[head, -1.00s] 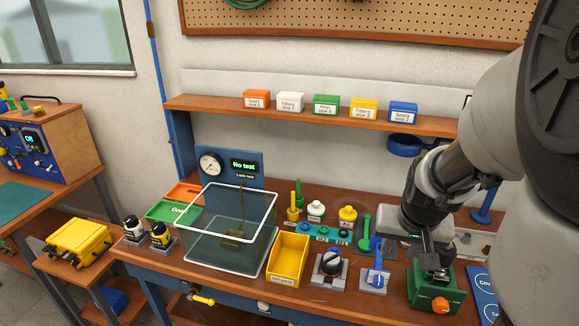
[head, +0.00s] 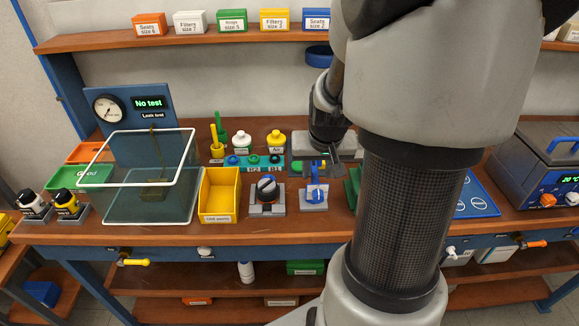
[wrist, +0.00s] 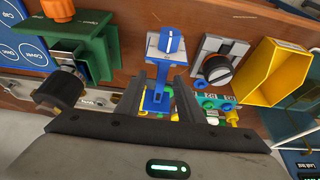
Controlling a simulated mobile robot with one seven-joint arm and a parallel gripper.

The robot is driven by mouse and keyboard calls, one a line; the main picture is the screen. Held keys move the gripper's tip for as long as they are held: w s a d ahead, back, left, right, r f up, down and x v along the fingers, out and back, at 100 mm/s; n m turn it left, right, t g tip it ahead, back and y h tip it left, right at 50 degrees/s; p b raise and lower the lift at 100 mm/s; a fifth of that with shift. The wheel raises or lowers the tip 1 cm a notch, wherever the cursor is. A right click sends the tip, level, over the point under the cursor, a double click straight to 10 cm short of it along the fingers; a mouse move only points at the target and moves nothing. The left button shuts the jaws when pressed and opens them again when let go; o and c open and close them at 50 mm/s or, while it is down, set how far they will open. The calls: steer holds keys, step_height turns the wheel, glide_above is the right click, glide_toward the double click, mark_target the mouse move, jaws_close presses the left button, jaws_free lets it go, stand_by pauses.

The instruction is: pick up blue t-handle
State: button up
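The blue T-handle (head: 315,171) stands upright at a small grey block (head: 314,200) with a blue knob near the front of the bench. In the wrist view, the T-handle (wrist: 156,94) shows its crossbar nearest the camera, and the white-faced block with the blue knob (wrist: 169,42) lies beyond it. My gripper (wrist: 156,88) is open, with one dark finger on each side of the T-handle. Small gaps seem to show between the fingers and the handle. In the head view, my gripper (head: 326,164) is just above and behind the block, and my arm hides the bench to its right.
A grey block with a black knob (head: 267,190) and a yellow bin (head: 220,193) stand to the left. A green device (wrist: 88,50) with a dark round knob is close on the other side. Bottles and coloured fittings (head: 254,161) stand behind.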

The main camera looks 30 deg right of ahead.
mark_target(315, 174)
steer(key=b+x, duration=0.3)
steer(key=x, duration=0.2)
steer(key=shift+w+f, duration=0.2)
steer(key=shift+r, duration=0.15)
jaws_close()
